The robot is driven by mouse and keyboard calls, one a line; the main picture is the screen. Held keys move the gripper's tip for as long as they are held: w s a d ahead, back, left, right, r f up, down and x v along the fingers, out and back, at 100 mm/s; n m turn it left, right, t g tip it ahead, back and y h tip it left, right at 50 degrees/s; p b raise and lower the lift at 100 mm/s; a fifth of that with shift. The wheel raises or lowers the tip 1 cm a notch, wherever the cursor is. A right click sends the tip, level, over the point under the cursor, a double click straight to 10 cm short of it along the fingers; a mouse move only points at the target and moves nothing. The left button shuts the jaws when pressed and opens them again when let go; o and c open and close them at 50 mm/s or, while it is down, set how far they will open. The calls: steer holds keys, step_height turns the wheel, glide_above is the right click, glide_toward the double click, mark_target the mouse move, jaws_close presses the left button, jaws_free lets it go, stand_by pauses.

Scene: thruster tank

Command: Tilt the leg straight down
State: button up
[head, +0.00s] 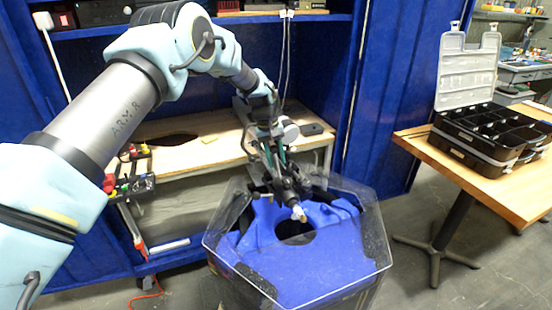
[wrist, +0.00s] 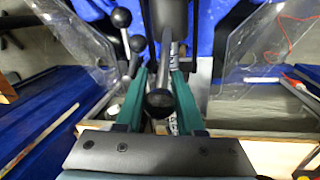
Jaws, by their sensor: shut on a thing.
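The leg (head: 287,190) is a dark, slanting part over the clear tank, with a small whitish tip pointing down toward the right. In the wrist view its dark shaft (wrist: 170,20) comes in from the top centre. A dark ball-ended handle (wrist: 160,102) lies between the green fingers of my gripper (wrist: 163,85). My gripper is shut on this handle. In the head view my gripper (head: 274,160) is above the tank's back side, at the leg's upper end. The exact contact of fingers and handle is partly hidden there.
The clear hexagonal tank (head: 222,250) has a blue insert (head: 310,262) with a dark round hole. Two more ball-ended levers (wrist: 121,18) stand left of my fingers. A wooden workbench (head: 205,122) is behind; a table (head: 505,190) with an open black case (head: 485,140) stands right.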

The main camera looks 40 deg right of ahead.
jaws_close()
stand_by(0.7)
steer(key=shift+r, duration=0.1)
